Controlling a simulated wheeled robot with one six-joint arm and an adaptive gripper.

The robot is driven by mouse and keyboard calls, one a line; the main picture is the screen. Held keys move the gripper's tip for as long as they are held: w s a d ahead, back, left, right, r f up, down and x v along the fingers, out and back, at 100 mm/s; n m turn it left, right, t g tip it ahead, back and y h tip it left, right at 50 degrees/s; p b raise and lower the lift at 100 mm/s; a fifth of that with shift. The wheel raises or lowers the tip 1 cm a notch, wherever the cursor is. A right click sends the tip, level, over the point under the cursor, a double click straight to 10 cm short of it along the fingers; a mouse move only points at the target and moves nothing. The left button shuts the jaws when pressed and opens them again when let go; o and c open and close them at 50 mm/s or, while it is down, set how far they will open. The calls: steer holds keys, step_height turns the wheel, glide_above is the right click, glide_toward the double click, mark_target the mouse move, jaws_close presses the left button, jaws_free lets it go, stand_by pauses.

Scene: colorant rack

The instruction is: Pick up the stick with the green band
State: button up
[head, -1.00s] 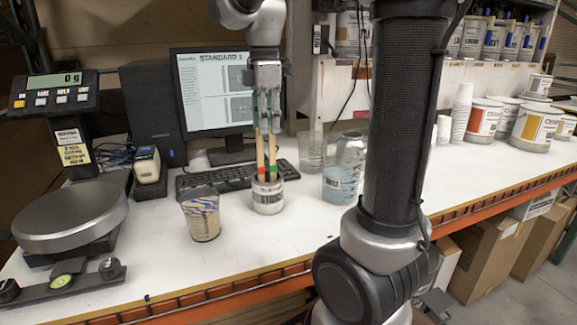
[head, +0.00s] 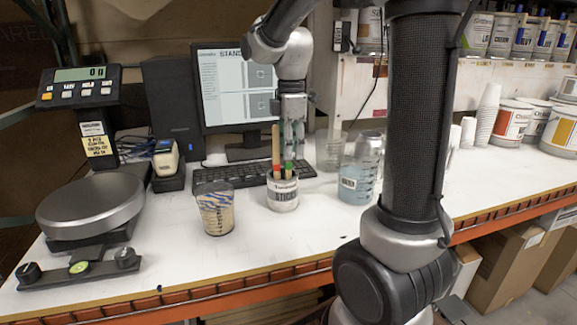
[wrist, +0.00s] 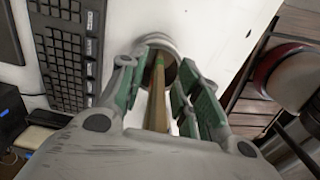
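A small white labelled cup (head: 283,196) stands on the bench with sticks in it. The stick with the green band (head: 289,168) leans at the cup's right side, its upper part hidden by my gripper. A stick with a red band (head: 276,150) stands left of it, outside my gripper in the head view. My gripper (head: 291,152) points down just above the cup. In the wrist view, a wooden stick (wrist: 158,95) with a greenish band runs between the green finger pads, close to the left one. A gap shows on its right. The cup's rim (wrist: 158,40) lies beyond the fingertips.
A patterned cup (head: 215,210) stands left of the white cup, and a clear jar with bluish liquid (head: 358,178) right of it. A keyboard (head: 225,178) and monitor (head: 240,90) are behind. A scale (head: 90,205) is at left.

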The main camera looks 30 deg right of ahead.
steer(key=shift+c, duration=0.5)
jaws_close()
steer(key=shift+r, duration=0.1)
